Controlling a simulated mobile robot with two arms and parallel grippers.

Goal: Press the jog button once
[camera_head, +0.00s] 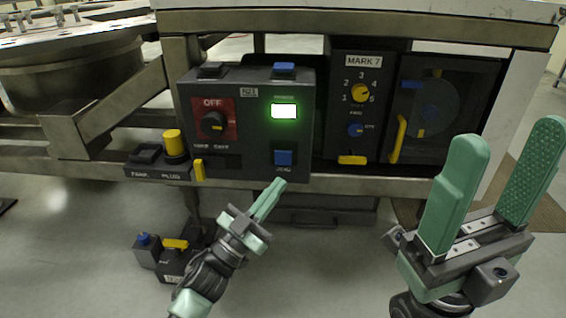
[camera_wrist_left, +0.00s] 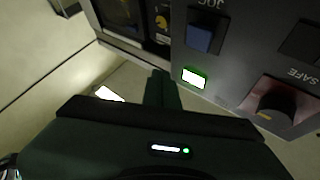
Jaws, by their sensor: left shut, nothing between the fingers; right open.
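The jog button (camera_head: 283,158) is a blue square on the lower right of the dark control box (camera_head: 247,84), with a label under it. It also shows in the left wrist view (camera_wrist_left: 200,37), beside the lit green window. My left gripper (camera_head: 276,188) is shut and empty. Its fingertips point up toward the jog button and appear just below it in the head view; whether they touch it is not clear, though the wrist view shows the fingers (camera_wrist_left: 162,88) apart from it. My right gripper (camera_head: 500,160) is open and empty, at the right.
The box also carries a green lit window (camera_head: 284,111), a black knob (camera_head: 213,123) on a red plate, and another blue button (camera_head: 284,69) on top. A MARK 7 panel (camera_head: 361,110) stands to the right. A yellow-capped plug (camera_head: 174,143) is at the left.

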